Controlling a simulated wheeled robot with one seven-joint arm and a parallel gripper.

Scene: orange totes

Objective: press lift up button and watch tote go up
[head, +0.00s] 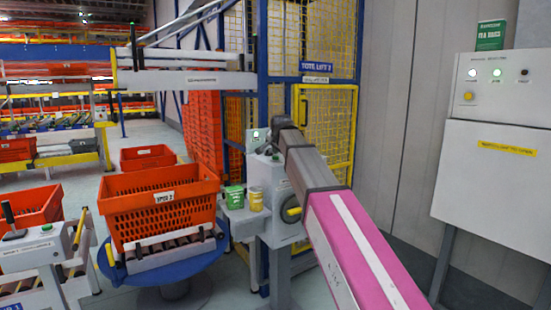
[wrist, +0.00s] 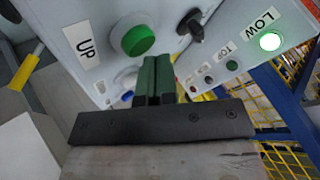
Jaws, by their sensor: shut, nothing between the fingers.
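A grey control box (head: 262,172) stands in front of the caged lift (head: 312,68) labelled TOTE LIFT 2. In the wrist view its panel has a green button (wrist: 138,40) next to an UP label (wrist: 85,44). My gripper (wrist: 157,60) is shut and empty, with its fingertips just below and right of the green button; I cannot tell whether they touch the panel. The LOW lamp (wrist: 269,41) is lit green; the TOP lamp (wrist: 232,65) is dark. An orange tote (head: 160,203) sits on rollers over a blue round base. In the head view my arm hides the fingers.
A black switch (wrist: 192,24) sits right of the green button. A grey cabinet (head: 492,180) is at the right. Stacked orange totes (head: 202,125) stand behind. A yellow gate (head: 325,128) closes the cage.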

